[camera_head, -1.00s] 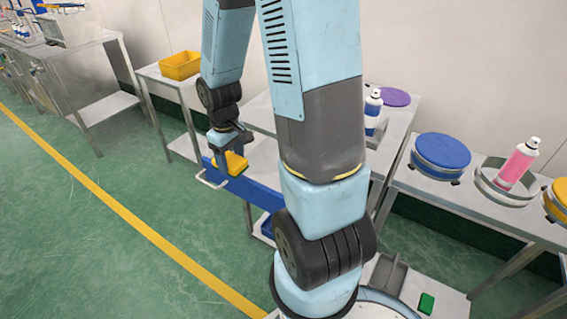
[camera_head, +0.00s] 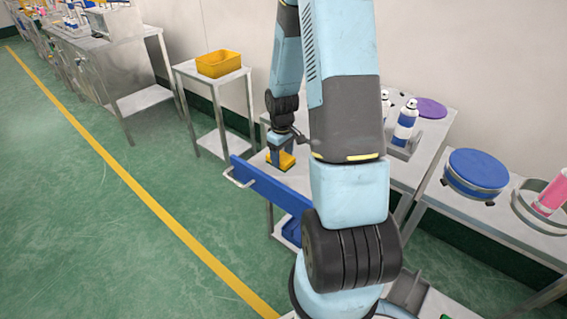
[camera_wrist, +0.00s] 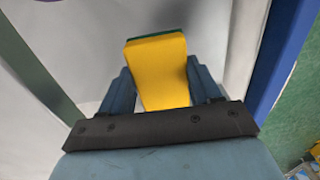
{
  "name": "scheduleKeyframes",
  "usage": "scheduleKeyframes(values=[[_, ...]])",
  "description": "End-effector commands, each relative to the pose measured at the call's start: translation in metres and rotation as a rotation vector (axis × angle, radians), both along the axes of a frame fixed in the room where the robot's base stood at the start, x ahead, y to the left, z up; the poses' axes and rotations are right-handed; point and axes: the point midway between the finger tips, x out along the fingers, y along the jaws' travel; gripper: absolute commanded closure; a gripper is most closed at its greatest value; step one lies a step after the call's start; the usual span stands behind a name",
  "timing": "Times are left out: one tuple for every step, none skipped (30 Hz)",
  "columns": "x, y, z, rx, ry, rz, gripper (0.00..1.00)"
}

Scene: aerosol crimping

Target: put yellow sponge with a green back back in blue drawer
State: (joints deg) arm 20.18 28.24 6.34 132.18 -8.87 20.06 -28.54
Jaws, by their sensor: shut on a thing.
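The yellow sponge with a green back (camera_wrist: 158,75) is held between the two fingers of my gripper (camera_wrist: 160,95) in the wrist view. Its green back shows as a thin strip along the top edge. In the head view the sponge (camera_head: 281,160) hangs below my gripper (camera_head: 281,146), just beyond the blue drawer's front panel. The blue drawer (camera_head: 268,187) is pulled out, with a pale handle on its front. In the wrist view its blue side (camera_wrist: 282,55) is to the right of the sponge. Most of the drawer's inside is hidden by my arm.
A yellow bin (camera_head: 219,64) stands on a small metal table at the back left. White and blue spray cans (camera_head: 405,120) and a purple disc (camera_head: 431,108) stand on the bench behind my arm. A blue round lid (camera_head: 477,170) is at right. Green floor at left is clear.

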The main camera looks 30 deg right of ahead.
Motion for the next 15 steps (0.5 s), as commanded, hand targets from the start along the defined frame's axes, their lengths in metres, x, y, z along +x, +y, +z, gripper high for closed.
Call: scheduleKeyframes(values=[[0.001, -0.001, -0.002, 0.000, 0.000, 0.000, 0.71], [0.001, -0.002, -0.003, 0.000, 0.000, 0.000, 0.71], [0.002, -0.003, -0.004, 0.000, 0.000, 0.000, 0.71], [0.002, -0.003, -0.005, 0.000, 0.000, 0.000, 0.71], [0.003, -0.004, -0.006, 0.000, 0.000, 0.000, 0.71], [0.004, -0.006, -0.009, 0.000, 0.000, 0.000, 0.71], [0.005, -0.007, -0.011, 0.000, 0.000, 0.000, 0.71], [0.004, -0.006, -0.015, 0.000, 0.002, 0.001, 0.71], [0.004, -0.006, -0.020, 0.001, 0.004, 0.001, 0.71], [0.004, -0.006, -0.024, 0.001, 0.003, 0.001, 0.71], [0.004, -0.006, -0.028, 0.001, 0.002, 0.001, 0.71], [0.004, -0.006, -0.033, 0.001, 0.003, 0.001, 0.71], [0.004, -0.006, -0.036, 0.001, 0.003, 0.001, 0.71], [0.004, -0.006, -0.038, 0.001, 0.001, 0.001, 0.71], [0.004, -0.006, -0.039, 0.000, 0.000, 0.001, 0.71]])
